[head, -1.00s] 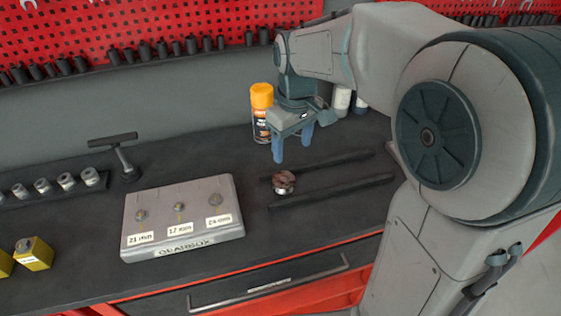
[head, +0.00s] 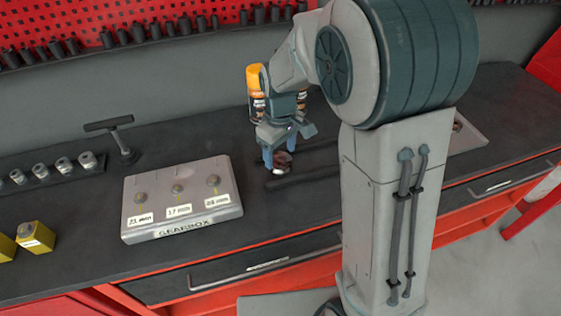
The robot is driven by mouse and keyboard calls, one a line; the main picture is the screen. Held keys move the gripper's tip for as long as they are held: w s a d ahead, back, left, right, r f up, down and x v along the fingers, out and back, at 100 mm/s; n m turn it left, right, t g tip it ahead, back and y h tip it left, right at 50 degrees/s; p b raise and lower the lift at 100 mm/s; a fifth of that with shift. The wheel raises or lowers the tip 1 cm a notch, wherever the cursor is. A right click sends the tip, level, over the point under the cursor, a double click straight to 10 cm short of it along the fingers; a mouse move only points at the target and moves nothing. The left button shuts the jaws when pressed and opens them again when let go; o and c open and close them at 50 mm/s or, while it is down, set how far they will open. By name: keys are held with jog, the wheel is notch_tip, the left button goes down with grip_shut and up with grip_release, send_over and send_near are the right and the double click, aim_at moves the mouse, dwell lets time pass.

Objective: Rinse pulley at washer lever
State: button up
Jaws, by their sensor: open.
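A small brownish, metallic round part (head: 282,163), which looks like the pulley, sits on the dark bench between two dark rails. My gripper (head: 279,152) is open and points down right at it. One finger is at its left side and the other is behind it at the upper right. The fingers partly cover the part, and I cannot tell whether they touch it. A black T-shaped handle (head: 113,125) stands on the bench to the left; I cannot tell whether it is the washer lever.
A row of metal sockets (head: 62,165) and yellow blocks (head: 37,236) are at far left. My arm hides part of the bench.

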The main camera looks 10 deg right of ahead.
aim_at(281, 159)
jog(key=shift+f, duration=1.6)
jog(key=c, duration=1)
jog(key=shift+r, duration=0.1)
